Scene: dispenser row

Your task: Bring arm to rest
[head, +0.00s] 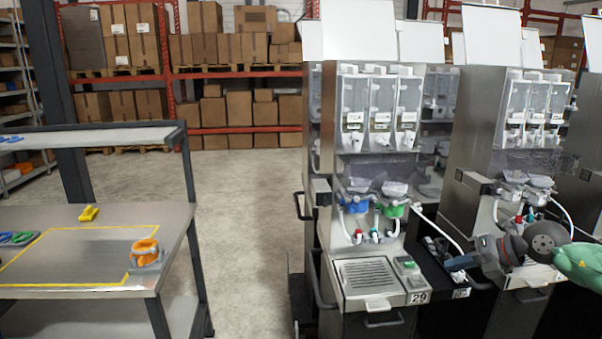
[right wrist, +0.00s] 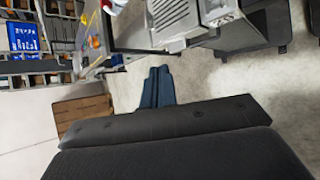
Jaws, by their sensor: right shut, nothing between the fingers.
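My right arm comes in from the right edge of the head view, with its dark grey wrist in front of the second dispenser (head: 470,130). My right gripper (head: 462,262) points left, in front of the dispensers, and touches nothing that I can make out. In the right wrist view its blue fingers (right wrist: 158,88) are together with nothing between them, over bare floor. My left gripper and left arm are not in view.
The nearest dispenser (head: 335,140), with a drip grate (head: 366,274), stands left of my right gripper. A work table (head: 120,218) holds an orange item (head: 146,252) and a yellow item (head: 89,213). Bare floor (head: 245,200) lies between table and dispensers.

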